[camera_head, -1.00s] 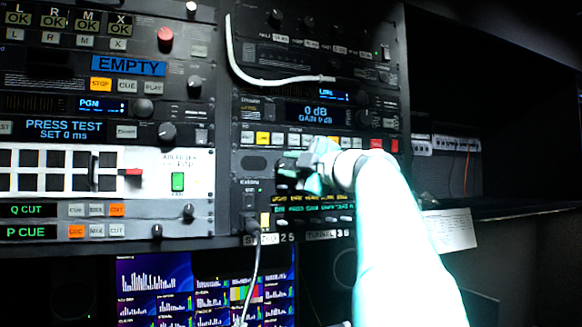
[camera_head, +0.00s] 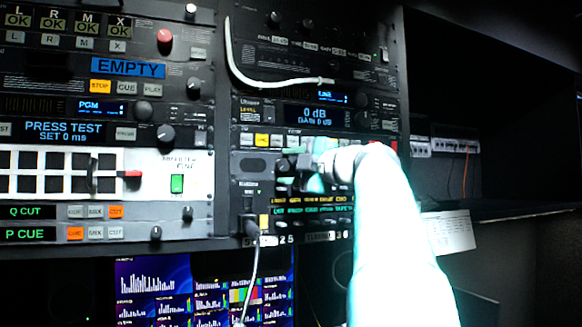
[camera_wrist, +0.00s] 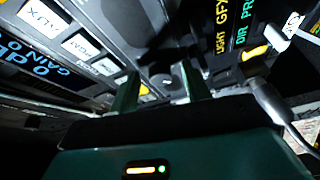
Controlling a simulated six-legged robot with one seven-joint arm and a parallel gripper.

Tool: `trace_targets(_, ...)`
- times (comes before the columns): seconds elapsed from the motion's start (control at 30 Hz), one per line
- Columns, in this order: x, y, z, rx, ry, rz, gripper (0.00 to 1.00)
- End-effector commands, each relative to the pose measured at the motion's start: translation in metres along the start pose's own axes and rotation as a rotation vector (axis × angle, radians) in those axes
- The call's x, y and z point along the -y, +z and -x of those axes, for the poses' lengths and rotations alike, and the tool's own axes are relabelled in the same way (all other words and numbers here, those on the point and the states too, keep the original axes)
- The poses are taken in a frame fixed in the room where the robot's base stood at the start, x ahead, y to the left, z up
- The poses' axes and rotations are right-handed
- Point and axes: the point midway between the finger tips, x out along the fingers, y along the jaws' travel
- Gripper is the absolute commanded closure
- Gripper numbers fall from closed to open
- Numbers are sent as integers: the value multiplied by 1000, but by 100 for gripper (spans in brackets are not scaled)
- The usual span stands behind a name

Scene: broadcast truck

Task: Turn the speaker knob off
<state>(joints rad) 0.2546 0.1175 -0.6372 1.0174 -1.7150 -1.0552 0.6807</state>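In the wrist view, a small dark round knob (camera_wrist: 160,82) shows on the black panel between the two fingers of my gripper (camera_wrist: 158,74). It appears to be the speaker knob, though I cannot read its label. The fingers are apart, one on each side of it, and I cannot tell whether they touch it. In the head view my gripper (camera_head: 294,165) is at the rack's right column, below the "0 dB" display (camera_head: 314,114). There my gripper and arm hide much of the panel around the knob.
A white cable (camera_head: 262,80) hangs across the upper right units. Another cable plugs in at a black connector (camera_head: 250,226) just left of my gripper. Rows of lit labels (camera_head: 312,204) lie just below it. A dark shelf recess (camera_head: 500,130) is at the right.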

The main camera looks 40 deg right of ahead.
Motion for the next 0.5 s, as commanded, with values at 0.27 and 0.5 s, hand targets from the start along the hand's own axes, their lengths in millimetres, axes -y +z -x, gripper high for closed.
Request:
trace_targets(0.27,-1,0,3,0,3,0,52)
trace_targets(0.5,-2,-1,38,0,4,-1,52)
